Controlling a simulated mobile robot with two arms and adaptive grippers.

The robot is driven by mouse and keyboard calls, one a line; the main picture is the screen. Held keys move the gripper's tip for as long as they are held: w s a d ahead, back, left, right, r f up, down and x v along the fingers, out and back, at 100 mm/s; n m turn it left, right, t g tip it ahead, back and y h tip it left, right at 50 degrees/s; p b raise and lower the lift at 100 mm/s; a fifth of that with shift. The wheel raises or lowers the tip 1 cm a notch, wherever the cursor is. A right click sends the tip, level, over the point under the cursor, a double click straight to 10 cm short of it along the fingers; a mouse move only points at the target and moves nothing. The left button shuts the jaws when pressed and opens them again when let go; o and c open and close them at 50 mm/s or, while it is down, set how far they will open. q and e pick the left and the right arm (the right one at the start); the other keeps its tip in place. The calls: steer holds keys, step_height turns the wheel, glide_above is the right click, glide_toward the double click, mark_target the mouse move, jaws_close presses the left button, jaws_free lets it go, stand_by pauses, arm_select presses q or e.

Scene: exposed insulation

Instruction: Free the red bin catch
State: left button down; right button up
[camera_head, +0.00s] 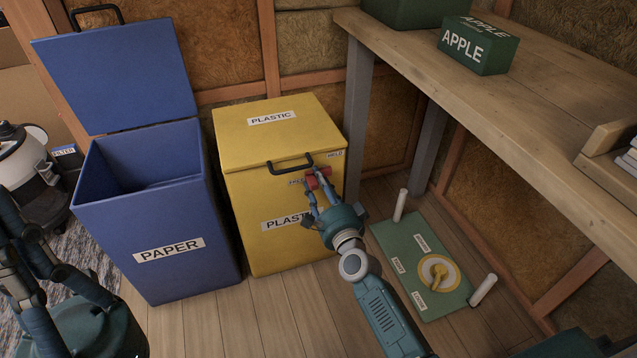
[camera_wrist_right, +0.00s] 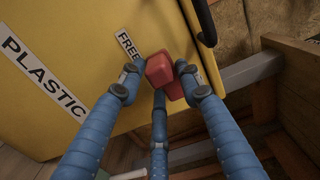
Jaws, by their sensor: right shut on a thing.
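The red catch (camera_head: 318,178) is on the front of the yellow plastic bin (camera_head: 240,205), just below the black lid handle (camera_head: 290,163). Labels reading FREE and HELD flank it in the head view. My right gripper (camera_head: 314,186) has its fingers around the catch and is shut on it. In the right wrist view the red catch (camera_wrist_right: 160,72) sits between the blue fingers of this gripper (camera_wrist_right: 158,75), beside the FREE label (camera_wrist_right: 128,45). The bin's lid is down. My left gripper (camera_head: 45,265) is at the lower left, away from the bin, its fingers apart and empty.
A blue paper bin (camera_head: 150,250) with its lid raised stands left of the yellow bin. A wooden workbench (camera_head: 500,110) holds a green APPLE box (camera_head: 475,46). A green board (camera_head: 410,247) with a yellow dial lies on the floor at right.

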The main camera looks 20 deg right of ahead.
steer(key=shift+f, duration=0.1)
steer(key=o, duration=1.2)
steer(key=s, duration=1.2)
steer(key=shift+d, duration=0.2)
